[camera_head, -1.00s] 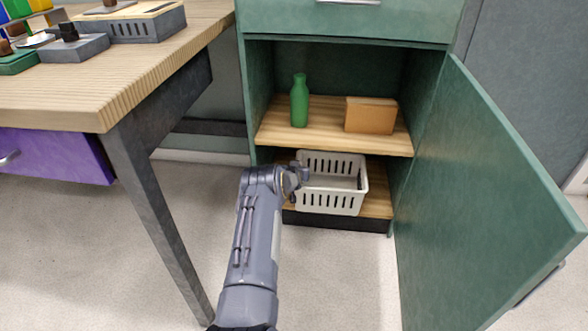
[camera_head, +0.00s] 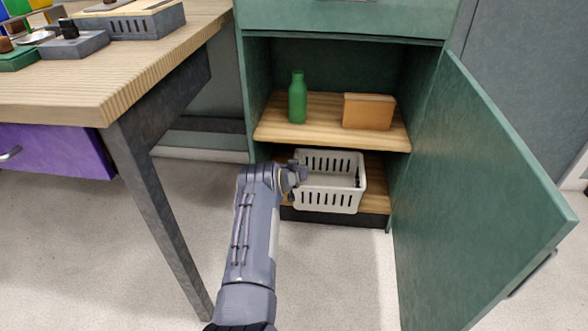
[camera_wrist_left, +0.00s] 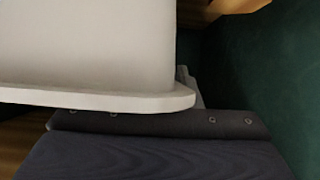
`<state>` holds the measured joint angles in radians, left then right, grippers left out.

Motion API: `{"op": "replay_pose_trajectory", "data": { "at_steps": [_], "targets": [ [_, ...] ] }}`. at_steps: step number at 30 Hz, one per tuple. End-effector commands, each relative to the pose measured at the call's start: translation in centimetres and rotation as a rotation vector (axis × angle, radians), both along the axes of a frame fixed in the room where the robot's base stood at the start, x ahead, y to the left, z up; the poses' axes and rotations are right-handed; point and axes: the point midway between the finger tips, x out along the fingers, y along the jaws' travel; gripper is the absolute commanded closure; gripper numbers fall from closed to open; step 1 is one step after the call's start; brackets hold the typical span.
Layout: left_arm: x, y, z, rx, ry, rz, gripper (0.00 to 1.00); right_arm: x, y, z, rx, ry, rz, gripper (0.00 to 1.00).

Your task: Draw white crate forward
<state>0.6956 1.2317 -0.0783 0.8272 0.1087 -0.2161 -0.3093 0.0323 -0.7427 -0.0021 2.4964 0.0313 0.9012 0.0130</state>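The white crate (camera_head: 328,200), slotted and open-topped, stands upright on the cabinet's lower shelf, at its front edge. My left gripper (camera_head: 296,175) is at the crate's left wall near the rim and appears shut on it; its fingertips are partly hidden. In the left wrist view the crate's smooth wall and rim (camera_wrist_left: 100,97) fill the upper left, right against the dark gripper parts. My right gripper is not in view.
The green cabinet door (camera_head: 480,200) stands open at right. A green bottle (camera_head: 297,98) and an orange-brown box (camera_head: 368,111) are on the upper shelf (camera_head: 330,132). A wooden table (camera_head: 120,75) with a purple drawer (camera_head: 55,150) is at left. Floor before the cabinet is clear.

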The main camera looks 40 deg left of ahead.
Motion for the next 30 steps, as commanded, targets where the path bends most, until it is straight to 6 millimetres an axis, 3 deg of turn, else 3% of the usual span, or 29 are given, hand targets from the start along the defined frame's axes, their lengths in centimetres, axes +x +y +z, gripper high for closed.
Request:
{"op": "replay_pose_trajectory", "data": {
  "at_steps": [16,30],
  "targets": [
    [-4.8,-3.7,3.5,-0.001,0.002,-0.001,0.70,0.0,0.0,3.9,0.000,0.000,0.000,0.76],
    [-5.3,-4.1,3.7,0.000,0.001,-0.001,0.70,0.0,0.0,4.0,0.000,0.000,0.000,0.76]
  ]
}}
